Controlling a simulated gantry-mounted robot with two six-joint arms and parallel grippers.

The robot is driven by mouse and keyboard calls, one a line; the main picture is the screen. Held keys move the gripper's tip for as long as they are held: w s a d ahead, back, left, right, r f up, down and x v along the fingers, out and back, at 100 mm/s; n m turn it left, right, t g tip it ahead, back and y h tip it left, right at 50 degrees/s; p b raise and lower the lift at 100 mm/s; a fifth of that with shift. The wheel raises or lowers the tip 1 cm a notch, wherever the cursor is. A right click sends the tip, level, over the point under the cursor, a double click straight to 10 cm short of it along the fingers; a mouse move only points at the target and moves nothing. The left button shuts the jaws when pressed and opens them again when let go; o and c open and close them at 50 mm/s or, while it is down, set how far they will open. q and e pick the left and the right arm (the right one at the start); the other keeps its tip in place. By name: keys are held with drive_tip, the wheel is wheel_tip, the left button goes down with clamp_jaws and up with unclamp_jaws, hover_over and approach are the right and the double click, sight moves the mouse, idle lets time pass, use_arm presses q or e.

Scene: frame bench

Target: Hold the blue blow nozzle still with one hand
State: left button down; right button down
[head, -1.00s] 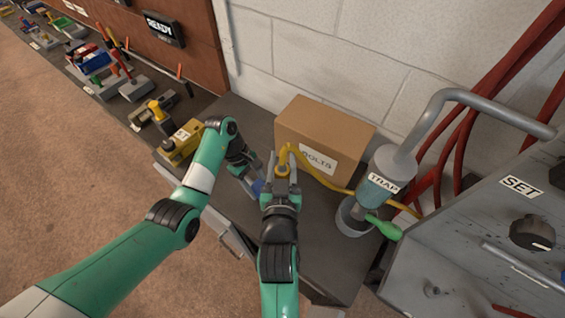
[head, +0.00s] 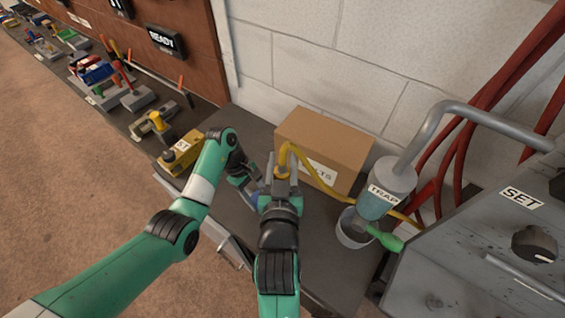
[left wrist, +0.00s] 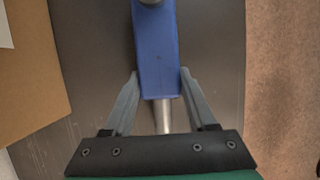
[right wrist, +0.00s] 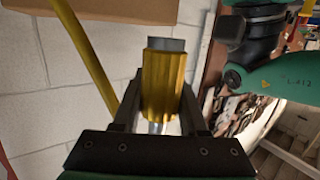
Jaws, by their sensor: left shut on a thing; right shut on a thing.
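The blue blow nozzle (left wrist: 158,55) is between the fingers of my left gripper (left wrist: 157,85). The gripper is shut on it, and a metal stem shows below its blue body. In the head view my left gripper (head: 250,184) hangs low over the bench, and the nozzle is mostly hidden there. My right gripper (right wrist: 157,100) is shut on a ribbed yellow fitting (right wrist: 163,82) with a grey top. In the head view my right gripper (head: 282,176) is just right of the left one. A yellow hose (head: 322,182) curves from the fitting toward the right.
A cardboard bolts box (head: 325,140) stands behind the grippers against the wall. The trap canister (head: 388,190), a cup (head: 355,230) and a green-handled thing (head: 388,240) are on the right, beside a grey panel (head: 480,250). A yellow block (head: 180,155) lies on the left.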

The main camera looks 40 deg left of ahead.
use_arm(q)
drive_tip(key=shift+c, duration=0.6)
unclamp_jaws()
drive_tip(key=v, duration=0.2)
drive_tip(key=shift+a+r, duration=0.2)
drive_tip(key=shift+r, duration=0.15)
drive_tip(key=a, duration=0.6)
drive_tip(key=s+a, duration=0.1)
drive_tip(key=a, duration=0.2)
drive_tip(key=shift+a+r, duration=0.2)
drive_tip(key=shift+a, duration=0.8)
drive_tip(key=shift+s+a, duration=0.15)
drive_tip(key=shift+a, duration=0.35)
